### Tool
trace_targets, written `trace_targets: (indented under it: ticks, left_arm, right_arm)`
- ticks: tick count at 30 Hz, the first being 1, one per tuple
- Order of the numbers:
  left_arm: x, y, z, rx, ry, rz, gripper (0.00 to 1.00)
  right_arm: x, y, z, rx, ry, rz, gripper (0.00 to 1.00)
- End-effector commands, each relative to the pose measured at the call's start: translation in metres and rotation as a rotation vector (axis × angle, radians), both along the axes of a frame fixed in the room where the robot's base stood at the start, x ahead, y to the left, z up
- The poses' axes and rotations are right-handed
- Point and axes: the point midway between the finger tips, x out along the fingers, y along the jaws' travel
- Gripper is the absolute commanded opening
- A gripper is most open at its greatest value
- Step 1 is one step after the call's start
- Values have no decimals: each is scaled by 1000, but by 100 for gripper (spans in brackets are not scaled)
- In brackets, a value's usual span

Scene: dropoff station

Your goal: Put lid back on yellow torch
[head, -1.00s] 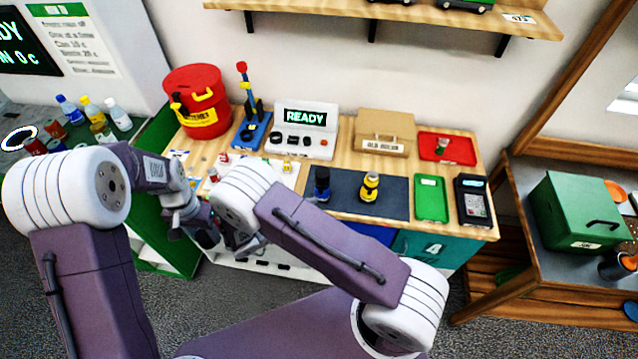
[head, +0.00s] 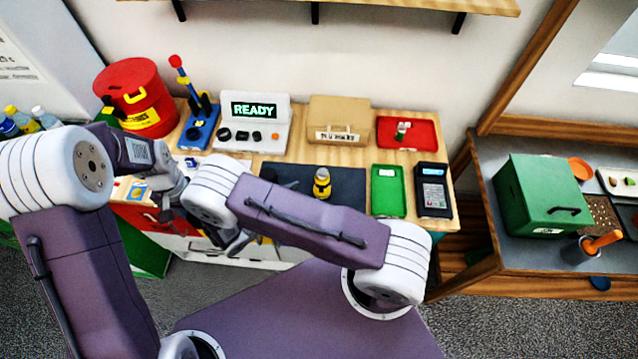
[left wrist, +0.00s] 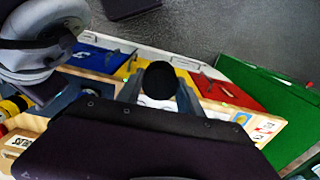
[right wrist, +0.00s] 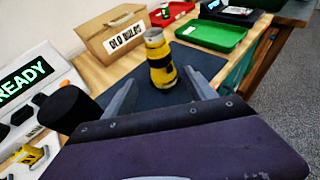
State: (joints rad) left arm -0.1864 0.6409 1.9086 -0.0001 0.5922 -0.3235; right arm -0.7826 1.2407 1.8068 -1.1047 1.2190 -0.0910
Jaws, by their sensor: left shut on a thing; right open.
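The yellow torch (head: 322,184) with black bands stands upright on the dark mat (head: 350,185). In the right wrist view the torch (right wrist: 161,60) shows just beyond and between the fingers of my right gripper (right wrist: 162,95), which is open and empty; no black cap shows on its top. My left gripper (left wrist: 158,95) is shut on a black round lid (left wrist: 158,80), held above the bench's front side. In the head view my right gripper (head: 236,242) is partly hidden by its own wrist, and the lid cannot be made out.
The READY console (head: 252,122), the OLD BULBS box (head: 338,120), a green tray (head: 387,190), a red tray (head: 407,132) and a card terminal (head: 432,188) surround the mat. A red bin (head: 135,98) stands at back left.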

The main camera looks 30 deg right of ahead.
Motion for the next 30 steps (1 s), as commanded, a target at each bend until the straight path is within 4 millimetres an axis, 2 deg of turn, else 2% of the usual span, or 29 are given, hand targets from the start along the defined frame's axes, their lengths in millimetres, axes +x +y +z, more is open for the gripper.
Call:
trace_targets:
  ticks: [5,15,26,30]
  left_arm:
    - [0,0,3,0,0,0,6]
    - [0,0,25,0,0,0,6]
    - [0,0,25,0,0,0,6]
    - [0,0,37,0,0,0,6]
  right_arm:
    - [1,-4,0,-1,1,-3,65]
    - [19,-54,-21,-1,1,-4,65]
    - [21,-59,-26,0,0,0,65]
    - [23,-71,-27,-2,2,-3,65]
